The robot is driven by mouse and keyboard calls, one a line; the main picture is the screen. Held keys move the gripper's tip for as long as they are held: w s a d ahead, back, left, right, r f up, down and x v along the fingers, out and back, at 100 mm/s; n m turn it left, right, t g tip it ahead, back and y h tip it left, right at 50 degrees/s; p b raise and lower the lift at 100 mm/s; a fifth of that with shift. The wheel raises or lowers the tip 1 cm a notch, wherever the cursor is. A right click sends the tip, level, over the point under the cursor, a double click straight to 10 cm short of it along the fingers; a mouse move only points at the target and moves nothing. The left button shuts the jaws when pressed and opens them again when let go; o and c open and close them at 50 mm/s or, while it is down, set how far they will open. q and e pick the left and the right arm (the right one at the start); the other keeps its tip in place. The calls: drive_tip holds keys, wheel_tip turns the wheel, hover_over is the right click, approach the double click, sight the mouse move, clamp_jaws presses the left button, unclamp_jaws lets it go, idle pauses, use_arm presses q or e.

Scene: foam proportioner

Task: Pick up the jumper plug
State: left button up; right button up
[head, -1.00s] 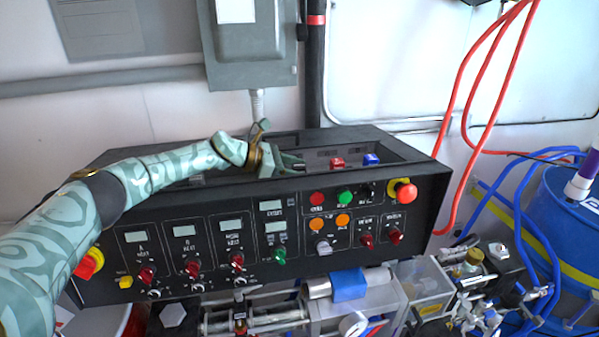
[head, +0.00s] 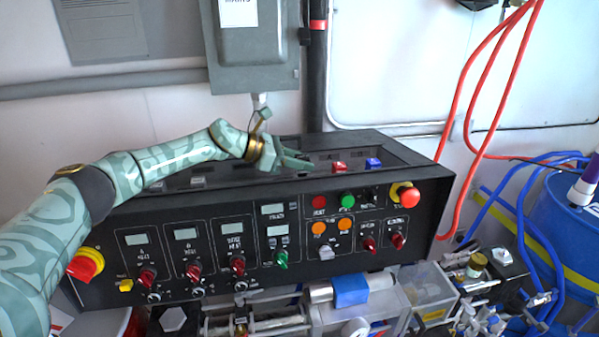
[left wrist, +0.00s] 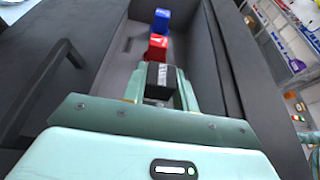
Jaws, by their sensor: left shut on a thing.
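The jumper plug, which I take to be the small black block with white marks (left wrist: 160,78), sits between the fingers of my left gripper (left wrist: 160,90) in the left wrist view. The gripper is shut on it. In the head view my left gripper (head: 303,164) is over the recessed tray on top of the black console (head: 330,181), left of the red block. The plug is hard to make out there, hidden by the fingers. I cannot tell whether it touches the tray floor. My right gripper is not in view.
A red block (head: 339,168) and a blue block (head: 373,163) stand in the tray, beyond the plug in the left wrist view. The tray has raised walls. A grey box (head: 250,50) and a dark pipe (head: 317,80) are behind the console.

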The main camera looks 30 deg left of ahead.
use_arm(q)
drive_tip(key=s+d+r, duration=0.2)
drive_tip(key=s+r, duration=0.1)
drive_tip(key=s+d+r, duration=0.3)
drive_tip(key=s, duration=0.1)
drive_tip(key=s+d+r, duration=0.3)
drive_tip(key=shift+s+r+p, duration=0.15)
drive_tip(key=shift+s+p, duration=0.1)
drive_tip(key=shift+p, duration=0.1)
drive_tip(key=shift+s+r, duration=0.1)
drive_tip(key=shift+r, duration=0.25)
wheel_tip(320, 180, up, 4)
drive_tip(key=p, duration=0.3)
drive_tip(key=shift+r, duration=0.2)
drive_tip(key=shift+s+f, duration=0.15)
